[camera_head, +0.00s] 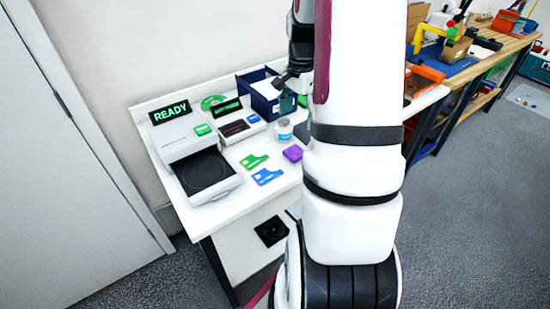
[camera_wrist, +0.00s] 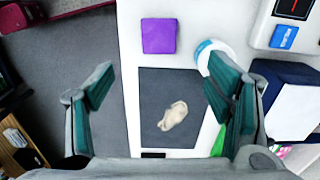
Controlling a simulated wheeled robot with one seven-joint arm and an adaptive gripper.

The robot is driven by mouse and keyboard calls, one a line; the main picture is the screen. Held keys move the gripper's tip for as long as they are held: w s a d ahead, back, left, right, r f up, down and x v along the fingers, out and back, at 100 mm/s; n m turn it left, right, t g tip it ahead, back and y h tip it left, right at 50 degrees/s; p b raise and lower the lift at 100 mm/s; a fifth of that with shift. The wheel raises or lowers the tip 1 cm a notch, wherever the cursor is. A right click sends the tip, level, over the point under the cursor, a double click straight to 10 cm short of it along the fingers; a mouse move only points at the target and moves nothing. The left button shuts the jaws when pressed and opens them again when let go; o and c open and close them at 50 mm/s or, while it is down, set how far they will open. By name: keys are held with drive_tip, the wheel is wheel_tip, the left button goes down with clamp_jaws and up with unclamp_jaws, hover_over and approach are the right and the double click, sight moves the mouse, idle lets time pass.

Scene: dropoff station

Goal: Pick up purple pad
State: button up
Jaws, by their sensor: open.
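The purple pad (camera_head: 292,153) is a small flat square on the white table, just left of my arm in the head view. In the wrist view the purple pad (camera_wrist: 158,36) lies flat near the top centre. My gripper (camera_wrist: 158,68) is open and empty, its green-lined fingers spread to the left and right. The pad shows beyond the fingertips, lined up with the gap between them, and nothing touches it. In the head view my arm covers part of the table.
A dark grey mat (camera_wrist: 150,90) with a beige lump (camera_wrist: 173,116) lies between the fingers in the wrist view. A round white-and-blue container (camera_head: 284,129) stands beside the pad. Blue (camera_head: 267,176) and green (camera_head: 254,161) cards lie to its left. A dark blue bin (camera_head: 246,85) stands behind.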

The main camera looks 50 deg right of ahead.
sight(294, 152)
drive_tip(key=f, duration=0.4)
drive_tip(key=f+p, duration=0.1)
drive_tip(key=f, duration=0.8)
drive_tip(key=shift+a+f, duration=0.25)
drive_tip(key=shift+c, duration=0.3)
drive_tip(key=c, duration=1.1)
